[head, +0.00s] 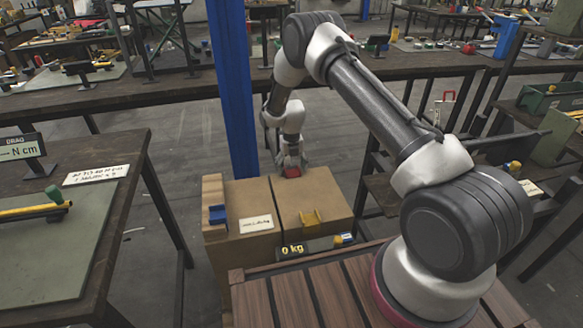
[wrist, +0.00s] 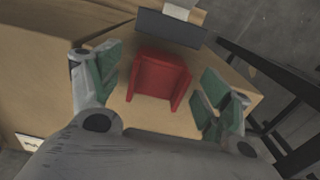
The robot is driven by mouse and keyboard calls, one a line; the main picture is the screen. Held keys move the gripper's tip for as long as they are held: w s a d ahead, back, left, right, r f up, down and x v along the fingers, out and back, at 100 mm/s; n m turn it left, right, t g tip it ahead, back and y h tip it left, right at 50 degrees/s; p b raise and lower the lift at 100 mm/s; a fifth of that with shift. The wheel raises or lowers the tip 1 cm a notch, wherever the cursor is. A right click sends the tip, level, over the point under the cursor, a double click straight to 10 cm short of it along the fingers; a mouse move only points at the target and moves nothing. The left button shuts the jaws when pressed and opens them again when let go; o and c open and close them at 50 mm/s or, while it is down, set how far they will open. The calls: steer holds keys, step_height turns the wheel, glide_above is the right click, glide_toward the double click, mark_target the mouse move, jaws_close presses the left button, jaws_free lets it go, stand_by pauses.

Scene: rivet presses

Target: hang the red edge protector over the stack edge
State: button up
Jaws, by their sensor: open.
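The red edge protector (wrist: 158,76) is an angled piece with raised sides, on the cardboard top of the stack (wrist: 140,116) in the wrist view. My gripper (wrist: 160,80) is open, with one green-padded finger on each side of the protector and a visible gap to both. In the head view, my gripper (head: 291,160) points down at the far part of the carton stack (head: 315,195). Only a little of the red protector (head: 291,172) shows beneath it there. I cannot tell whether the protector straddles an edge.
A blue protector (head: 217,214) and a yellow protector (head: 311,219) sit on the stack. A blue post (head: 232,90) stands close behind. A dark grey panel (wrist: 170,28) lies beyond the red protector.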

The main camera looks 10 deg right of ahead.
step_height(320, 180, up, 12)
stand_by(0.6)
